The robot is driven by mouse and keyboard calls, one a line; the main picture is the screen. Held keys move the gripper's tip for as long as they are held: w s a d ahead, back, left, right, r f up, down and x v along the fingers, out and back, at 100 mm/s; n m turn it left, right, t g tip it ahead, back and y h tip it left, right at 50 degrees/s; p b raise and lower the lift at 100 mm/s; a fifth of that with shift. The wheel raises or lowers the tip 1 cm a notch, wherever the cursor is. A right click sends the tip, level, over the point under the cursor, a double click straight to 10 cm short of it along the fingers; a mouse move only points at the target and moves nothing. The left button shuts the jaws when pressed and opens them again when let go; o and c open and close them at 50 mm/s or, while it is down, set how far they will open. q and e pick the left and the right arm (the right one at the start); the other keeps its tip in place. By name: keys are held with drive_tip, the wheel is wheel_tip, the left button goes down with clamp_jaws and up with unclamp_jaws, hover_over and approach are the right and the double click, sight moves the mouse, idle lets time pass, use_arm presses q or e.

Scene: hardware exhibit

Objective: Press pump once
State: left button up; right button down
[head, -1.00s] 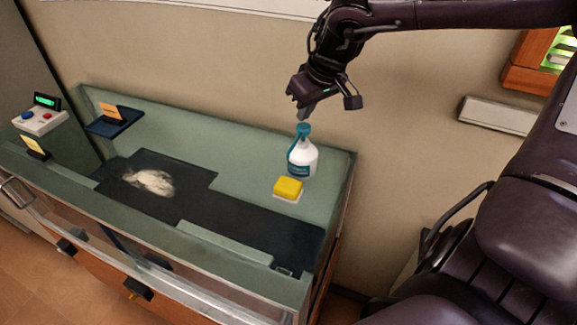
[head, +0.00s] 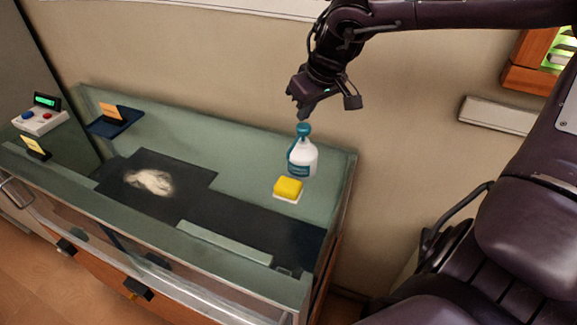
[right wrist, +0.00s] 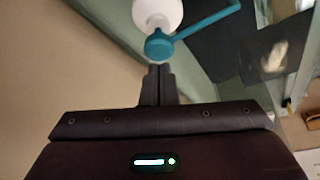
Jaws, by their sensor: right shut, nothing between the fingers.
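A white pump bottle (head: 303,158) with a teal pump head (head: 303,130) and a teal label stands upright on the green counter near its back right. My right gripper (head: 306,112) is shut and empty, just above the pump head in the head view. In the right wrist view, the shut fingers (right wrist: 158,72) point at the teal pump head (right wrist: 159,45), with the white bottle body (right wrist: 157,12) beyond it. I cannot tell whether the fingertips touch the pump head. My left gripper is not in view.
A yellow sponge (head: 288,187) on a white holder stands just in front of the bottle. A dark mat (head: 200,205) with a pale smear lies on the green counter (head: 240,180). A button box (head: 40,122) stands far left. The wall is close behind the counter.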

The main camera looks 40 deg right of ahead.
sight(304, 126)
drive_tip(key=shift+f, duration=0.1)
drive_tip(key=shift+s+f+b, duration=0.1)
drive_tip(key=shift+f+b, duration=1.1)
drive_tip(key=shift+f, duration=0.2)
drive_tip(key=shift+r+p, duration=0.95)
drive_tip(key=shift+r, duration=0.45)
drive_tip(key=shift+r, duration=0.15)
wheel_tip(304, 126, up, 6)
drive_tip(key=p, duration=0.4)
